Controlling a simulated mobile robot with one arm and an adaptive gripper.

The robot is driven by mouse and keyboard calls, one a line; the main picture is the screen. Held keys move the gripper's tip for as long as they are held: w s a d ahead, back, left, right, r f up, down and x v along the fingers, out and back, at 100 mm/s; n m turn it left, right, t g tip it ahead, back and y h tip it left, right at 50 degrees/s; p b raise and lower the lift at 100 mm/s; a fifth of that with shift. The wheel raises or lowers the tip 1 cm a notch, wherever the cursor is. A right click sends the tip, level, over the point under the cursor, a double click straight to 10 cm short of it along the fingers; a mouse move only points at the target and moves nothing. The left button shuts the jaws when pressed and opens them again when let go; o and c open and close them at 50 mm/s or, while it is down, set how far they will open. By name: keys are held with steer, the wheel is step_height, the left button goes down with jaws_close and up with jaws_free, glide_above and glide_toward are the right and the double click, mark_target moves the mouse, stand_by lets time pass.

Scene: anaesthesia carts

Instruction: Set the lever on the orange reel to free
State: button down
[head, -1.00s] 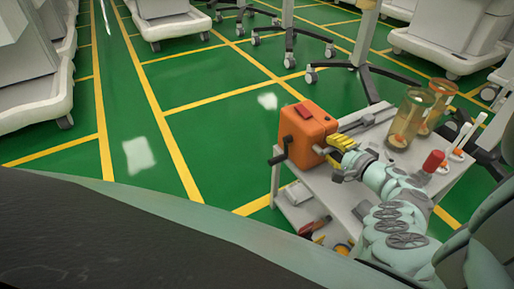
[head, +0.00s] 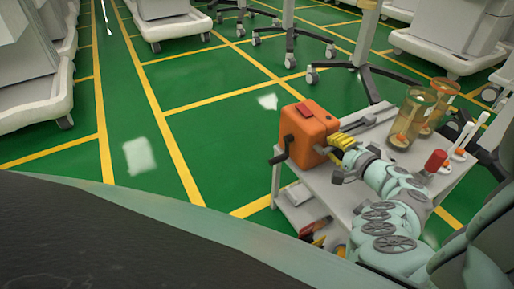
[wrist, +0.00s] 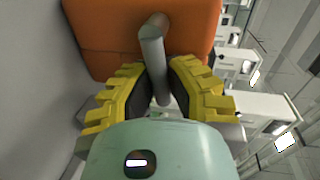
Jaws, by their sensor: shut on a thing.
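The orange reel (head: 305,133) stands on the near left end of a grey cart. It has a red patch on top and a dark crank on its left side. In the wrist view its orange body (wrist: 110,35) fills the top. A grey lever (wrist: 153,60) sticks out from it towards my gripper. My gripper (wrist: 158,85), with yellow ribbed fingers, is shut on the lever, one finger on each side. In the head view my gripper (head: 340,150) is at the reel's right side, and the lever is mostly hidden there.
The grey cart (head: 345,195) also holds amber jars (head: 408,118), a red-capped container (head: 436,160) and white sticks at its right. Tools lie on its lower shelf. Other carts and wheeled stands are behind; green floor (head: 190,130) is open to the left.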

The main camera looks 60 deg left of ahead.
mark_target(322, 132)
steer(key=n, duration=0.1)
steer(key=n+b, duration=0.1)
steer(key=n+t+b, duration=0.1)
steer(key=shift+s+a+r, duration=0.1)
steer(key=shift+s+r, duration=0.15)
steer(key=shift+r, duration=0.15)
steer(key=shift+s+r+n+b, duration=0.25)
steer(key=shift+r+n+b, duration=0.15)
steer(key=shift+n+b, duration=0.8)
steer(key=n+b, duration=0.1)
steer(key=b, duration=0.1)
steer(key=s+r+n+t+b, duration=0.1)
steer(key=n+b, duration=0.2)
steer(key=n, duration=0.1)
steer(key=shift+s+a+r+t+y+b, duration=0.1)
steer(key=shift+s+r+t+y+b, duration=0.05)
steer(key=shift+s+t+y+b, duration=0.25)
steer(key=shift+s+r+n+b, duration=0.3)
steer(key=shift+r+n+b, duration=0.05)
steer(key=shift+n+b, duration=0.8)
steer(key=shift+r, duration=0.1)
steer(key=c, duration=0.9)
jaws_free()
steer(key=shift+c, duration=0.2)
